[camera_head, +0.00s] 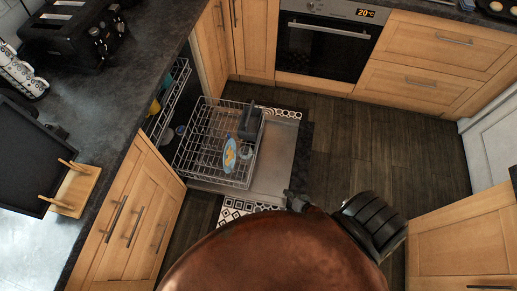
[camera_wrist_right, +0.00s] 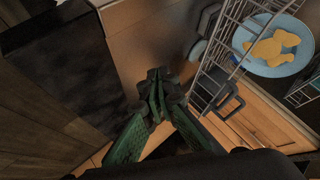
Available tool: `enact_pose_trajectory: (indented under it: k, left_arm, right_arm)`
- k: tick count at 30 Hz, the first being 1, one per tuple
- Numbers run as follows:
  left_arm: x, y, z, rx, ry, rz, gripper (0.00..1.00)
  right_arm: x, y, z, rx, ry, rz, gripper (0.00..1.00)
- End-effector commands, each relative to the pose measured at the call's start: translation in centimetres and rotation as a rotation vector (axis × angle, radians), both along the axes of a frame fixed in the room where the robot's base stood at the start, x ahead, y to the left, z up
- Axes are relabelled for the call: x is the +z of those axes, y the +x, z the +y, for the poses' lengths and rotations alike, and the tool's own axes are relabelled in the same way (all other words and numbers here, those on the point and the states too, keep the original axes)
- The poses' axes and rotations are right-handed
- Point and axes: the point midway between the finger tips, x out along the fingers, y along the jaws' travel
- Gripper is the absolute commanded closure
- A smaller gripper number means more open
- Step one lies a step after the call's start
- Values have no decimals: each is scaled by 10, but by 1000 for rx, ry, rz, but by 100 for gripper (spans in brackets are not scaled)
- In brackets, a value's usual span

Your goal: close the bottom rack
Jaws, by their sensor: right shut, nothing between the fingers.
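The bottom rack (camera_head: 200,160) is a wire basket pulled out of the open dishwasher, above its lowered door (camera_head: 282,160). It holds a blue plate with a yellow shape (camera_head: 230,154) and a dark item (camera_head: 250,122). My right gripper (camera_head: 297,201) is at the front edge of the door, in front and to the right of the rack. In the right wrist view, my right gripper (camera_wrist_right: 157,88) has its fingertips together and empty, apart from the rack wires (camera_wrist_right: 206,93) on the right. My left gripper is not in view.
The upper rack (camera_head: 168,98) is inside the dishwasher under the dark counter. Patterned mats (camera_head: 238,210) lie on the floor beside the door. An oven (camera_head: 328,45) and drawers line the back. The dark wooden floor (camera_head: 370,145) right of the door is clear.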

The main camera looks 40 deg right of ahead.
Motion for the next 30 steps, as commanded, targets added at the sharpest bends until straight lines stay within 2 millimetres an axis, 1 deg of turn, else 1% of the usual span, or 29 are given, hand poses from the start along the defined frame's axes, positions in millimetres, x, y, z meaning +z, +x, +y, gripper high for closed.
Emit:
enact_pose_trajectory:
  k: [1, 3, 6, 9, 12, 16, 21, 26, 30]
  left_arm:
    - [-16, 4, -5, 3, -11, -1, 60]
    - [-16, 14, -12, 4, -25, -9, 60]
    - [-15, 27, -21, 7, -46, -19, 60]
    - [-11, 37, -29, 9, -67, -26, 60]
    - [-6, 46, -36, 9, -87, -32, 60]
    - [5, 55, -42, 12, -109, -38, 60]
    - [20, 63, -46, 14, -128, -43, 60]
    - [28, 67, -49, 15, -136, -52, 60]
    - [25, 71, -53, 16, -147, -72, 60]
  right_arm:
    - [-17, 15, -8, -44, 49, -57, 100]
    - [-15, 39, -15, -105, 131, -152, 100]
    - [-12, 70, -27, -178, 256, -283, 100]
    - [-7, 95, -38, -235, 387, -410, 100]
    - [-2, 115, -47, -275, 525, -529, 100]
    - [8, 134, -58, -299, 689, -659, 100]
    - [20, 147, -65, -303, 841, -767, 100]
    - [29, 154, -68, -296, 902, -809, 100]
    - [34, 167, -69, -294, 911, -816, 100]
